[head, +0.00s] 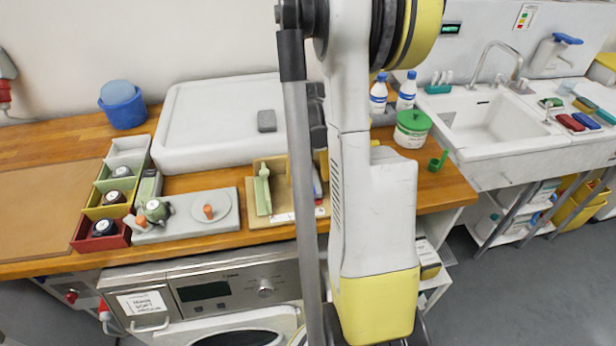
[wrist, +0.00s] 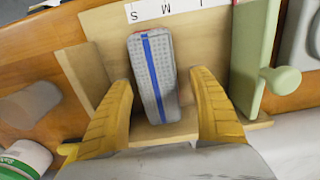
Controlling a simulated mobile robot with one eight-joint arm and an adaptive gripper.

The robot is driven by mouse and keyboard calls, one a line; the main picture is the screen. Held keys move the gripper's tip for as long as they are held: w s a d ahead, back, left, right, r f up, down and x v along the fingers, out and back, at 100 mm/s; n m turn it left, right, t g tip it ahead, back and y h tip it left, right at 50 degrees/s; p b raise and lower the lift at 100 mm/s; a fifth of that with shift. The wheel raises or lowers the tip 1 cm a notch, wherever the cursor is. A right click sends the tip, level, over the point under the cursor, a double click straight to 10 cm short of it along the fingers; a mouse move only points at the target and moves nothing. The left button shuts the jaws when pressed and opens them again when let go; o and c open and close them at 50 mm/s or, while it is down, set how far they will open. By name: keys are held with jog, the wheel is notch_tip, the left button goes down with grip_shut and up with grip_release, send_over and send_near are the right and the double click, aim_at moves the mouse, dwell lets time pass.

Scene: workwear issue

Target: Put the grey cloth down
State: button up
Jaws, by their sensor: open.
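A grey folded cloth (wrist: 166,90) with a blue stripe along its length lies on a pale wooden board (wrist: 105,30) in the wrist view. A little red shows at its far end. My gripper (wrist: 163,92) is open, with one yellow finger on each side of the cloth and a visible gap on both sides. The board carries a white strip with size letters at its far edge and a green upright piece (wrist: 254,50) on the right. In the head view the board (head: 284,219) is partly hidden behind my arm, and my gripper is hidden too.
A white raised slab (head: 215,110) with a small dark grey block (head: 267,121) stands behind the board. Left are coloured bins (head: 100,212) and a grey plate (head: 180,228) with knobs. Right are a green-lidded tub (head: 411,130), bottles and a sink (head: 490,125).

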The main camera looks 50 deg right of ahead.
aim_at(308, 177)
notch_tip(308, 177, up, 12)
jog(key=p, duration=0.3)
jog(key=w+a+r+n+t+h, duration=0.15)
jog(key=a+r, duration=0.25)
jog(key=a, duration=0.5)
jog(key=w+a+r+n+t, duration=0.1)
jog(key=a+r+n+t, duration=0.15)
jog(key=a, duration=0.55)
jog(key=s+a+r+n+t, duration=0.1)
jog(key=s+a+n, duration=0.1)
jog(key=a, duration=0.6)
jog(key=s+a+r+n+t+y, duration=0.1)
jog(key=s+a+n+t, duration=0.1)
jog(key=a, duration=0.6)
jog(key=shift+s, duration=0.7)
jog(key=shift+r+y, duration=0.1)
jog(key=shift+y, duration=0.15)
